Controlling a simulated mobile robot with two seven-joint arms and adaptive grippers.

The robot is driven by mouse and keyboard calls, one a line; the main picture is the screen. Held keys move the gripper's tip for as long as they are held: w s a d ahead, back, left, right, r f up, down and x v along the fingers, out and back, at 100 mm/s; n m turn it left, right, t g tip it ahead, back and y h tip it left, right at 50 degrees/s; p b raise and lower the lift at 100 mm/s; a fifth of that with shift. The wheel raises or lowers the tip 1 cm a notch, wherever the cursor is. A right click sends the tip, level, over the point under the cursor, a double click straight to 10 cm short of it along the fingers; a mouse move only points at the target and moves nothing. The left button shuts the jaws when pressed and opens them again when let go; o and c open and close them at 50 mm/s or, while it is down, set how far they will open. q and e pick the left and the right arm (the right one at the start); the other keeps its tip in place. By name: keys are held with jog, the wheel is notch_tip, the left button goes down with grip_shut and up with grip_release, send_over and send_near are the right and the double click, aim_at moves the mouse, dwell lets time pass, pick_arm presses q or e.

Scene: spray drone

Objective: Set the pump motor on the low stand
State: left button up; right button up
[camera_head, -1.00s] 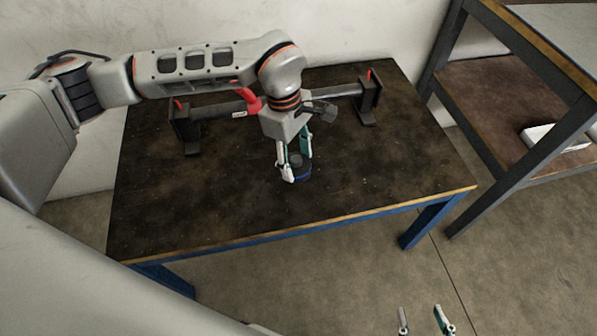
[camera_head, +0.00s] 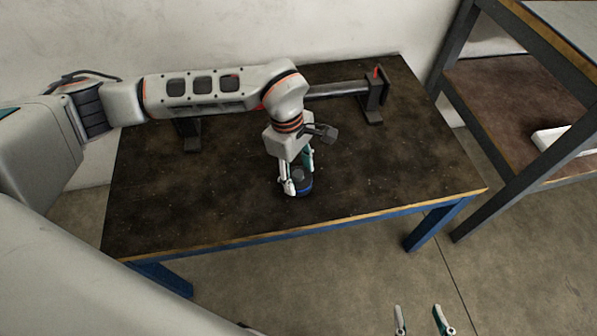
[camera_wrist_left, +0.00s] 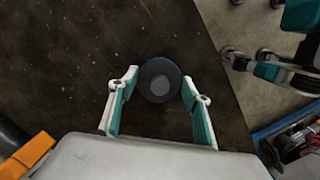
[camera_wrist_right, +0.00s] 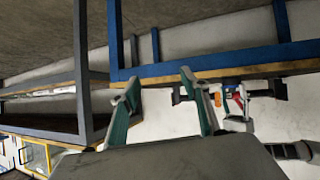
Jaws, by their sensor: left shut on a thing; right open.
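The pump motor, a dark round piece with a grey top and a blue rim (camera_head: 305,189), is between the fingers of my left gripper (camera_head: 297,186), over the front middle part of the dark table. My left gripper is shut on it. In the left wrist view, the motor (camera_wrist_left: 159,78) shows as a dark disc between the two fingertips. I cannot tell whether it touches the tabletop. A dark stand (camera_head: 373,92) with a grey bar is at the table's back, partly hidden by my left arm; I cannot tell whether it is the low stand. My right gripper (camera_head: 421,319) is open and empty, beyond the table's front edge.
The dark table (camera_head: 420,165) has blue legs and a yellowish front edge; its right part is clear. A shelf unit (camera_head: 500,105) stands at the right with a white object (camera_head: 563,142) on it. Several unclear items (camera_wrist_left: 299,139) show at the left wrist view's lower right.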

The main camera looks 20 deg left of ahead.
aim_at(299, 173)
pick_arm(q)
jog(key=o, duration=1.5)
jog(key=shift+o, duration=0.5)
jog(key=r, duration=0.1)
jog(key=r+p, duration=0.1)
jog(key=r, duration=0.3)
jog(key=shift+w+a, duration=0.2)
jog(key=shift+a, duration=0.1)
notch_tip(299, 173, up, 7)
jog(key=a+p, duration=0.1)
jog(key=p, duration=0.1)
pick_arm(e)
jog(key=shift+s+d+f+g+h, duration=0.15)
jog(key=shift+s+d+f, duration=0.15)
jog(key=shift+d, duration=0.35)
jog(key=shift+s+d+f+g+h, duration=0.15)
jog(key=shift+s+d+f, duration=0.15)
jog(key=shift+d, duration=0.3)
pick_arm(q)
jog(key=shift+s, duration=0.1)
